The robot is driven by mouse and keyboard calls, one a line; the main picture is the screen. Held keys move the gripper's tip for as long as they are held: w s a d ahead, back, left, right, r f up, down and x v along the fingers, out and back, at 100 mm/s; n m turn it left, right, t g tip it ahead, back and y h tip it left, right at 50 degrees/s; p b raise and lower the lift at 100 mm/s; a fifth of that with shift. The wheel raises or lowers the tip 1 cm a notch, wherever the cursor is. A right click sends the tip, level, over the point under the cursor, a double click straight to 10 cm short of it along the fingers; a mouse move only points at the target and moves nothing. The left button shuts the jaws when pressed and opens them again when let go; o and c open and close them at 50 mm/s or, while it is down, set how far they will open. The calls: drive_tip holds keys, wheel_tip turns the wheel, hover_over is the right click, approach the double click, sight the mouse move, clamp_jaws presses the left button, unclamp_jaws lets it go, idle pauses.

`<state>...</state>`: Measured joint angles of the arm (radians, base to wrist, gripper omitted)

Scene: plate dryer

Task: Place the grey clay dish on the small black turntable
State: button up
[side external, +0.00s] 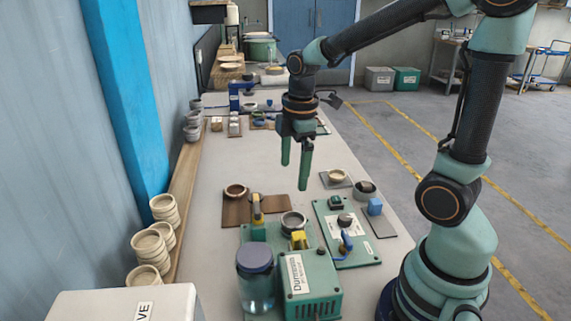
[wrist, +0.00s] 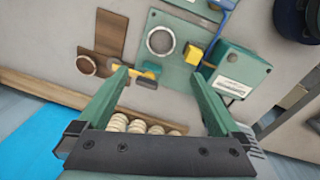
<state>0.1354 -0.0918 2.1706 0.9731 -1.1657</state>
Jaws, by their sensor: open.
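A round grey dish (side external: 293,221) sits on the green machine plate in the side view. A small dark round piece (side external: 365,190) at the right edge of the table may be the black turntable; I cannot tell for sure. My gripper (side external: 294,175) is open and empty, pointing down above the table, behind and above the grey dish. In the wrist view its fingertips (wrist: 160,75) stand apart, with the grey dish beyond them. The dark round piece is not seen in the wrist view.
A brown dish (side external: 236,189) lies on a brown board. A pale dish (side external: 338,175) stands on a grey board. The green dryer box (side external: 311,284), a blue-lidded jar (side external: 255,278) and a green control panel (side external: 346,243) crowd the front. Stacked dishes (side external: 147,248) line the left ledge.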

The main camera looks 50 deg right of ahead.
drive_tip(key=s+a+r+m+t, duration=0.4)
drive_tip(key=r+m, duration=0.2)
drive_tip(key=m, duration=0.5)
drive_tip(key=shift+s+a+r+m+t, duration=0.25)
drive_tip(key=shift+s+r+m+t, duration=0.05)
drive_tip(key=shift+s+r+m, duration=0.1)
